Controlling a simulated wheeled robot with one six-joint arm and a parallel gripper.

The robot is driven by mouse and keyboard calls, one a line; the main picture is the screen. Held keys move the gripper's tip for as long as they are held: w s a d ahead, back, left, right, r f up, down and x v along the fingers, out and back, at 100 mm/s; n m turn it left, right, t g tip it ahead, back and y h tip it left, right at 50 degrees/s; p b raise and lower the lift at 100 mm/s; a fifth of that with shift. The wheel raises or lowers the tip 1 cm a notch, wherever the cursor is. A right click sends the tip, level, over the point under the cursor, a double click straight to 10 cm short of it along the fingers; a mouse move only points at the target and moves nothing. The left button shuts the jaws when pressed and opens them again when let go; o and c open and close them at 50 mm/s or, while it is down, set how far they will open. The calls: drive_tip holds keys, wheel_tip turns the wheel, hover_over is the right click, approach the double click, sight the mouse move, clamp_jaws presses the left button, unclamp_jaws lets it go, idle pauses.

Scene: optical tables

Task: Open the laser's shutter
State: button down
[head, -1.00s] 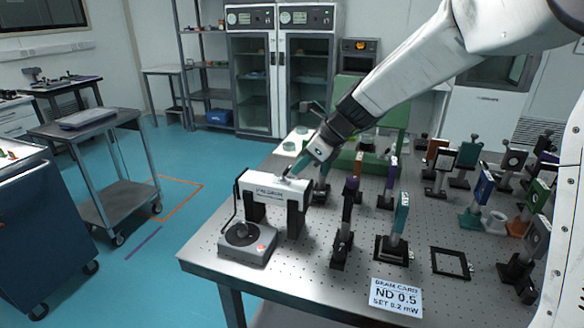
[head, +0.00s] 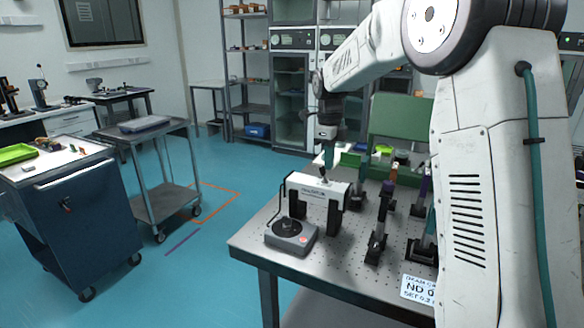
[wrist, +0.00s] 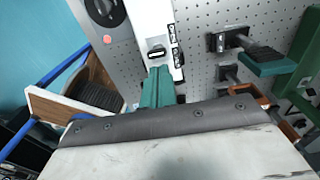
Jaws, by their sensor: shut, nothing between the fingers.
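The laser (head: 305,190) is a white box on dark posts at the table's near left part. A small shutter lever (wrist: 157,52) shows on its white top in the wrist view, beside two small dark labels. My gripper (head: 327,163) points down just above the laser's top. Its teal fingers (wrist: 158,76) are shut together and empty, with their tips close to the lever. I cannot tell whether they touch it. The lever's exact position against the labels is too small to read.
A grey controller box (head: 290,236) with a dark knob and a red button stands in front of the laser. Optic mounts (head: 376,246) on posts stand to its right on the perforated table (head: 262,240). My arm hides the table's right part.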

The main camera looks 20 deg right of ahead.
drive_tip(key=shift+s+d, duration=0.1)
drive_tip(key=shift+d, duration=0.25)
drive_tip(key=shift+a+r, duration=0.1)
drive_tip(key=shift+a, duration=0.2)
drive_tip(key=shift+r, duration=0.7)
wheel_tip(320, 180, up, 10)
drive_tip(key=w+a, duration=0.2)
drive_tip(key=shift+f, duration=0.2)
drive_tip(key=shift+w, duration=0.1)
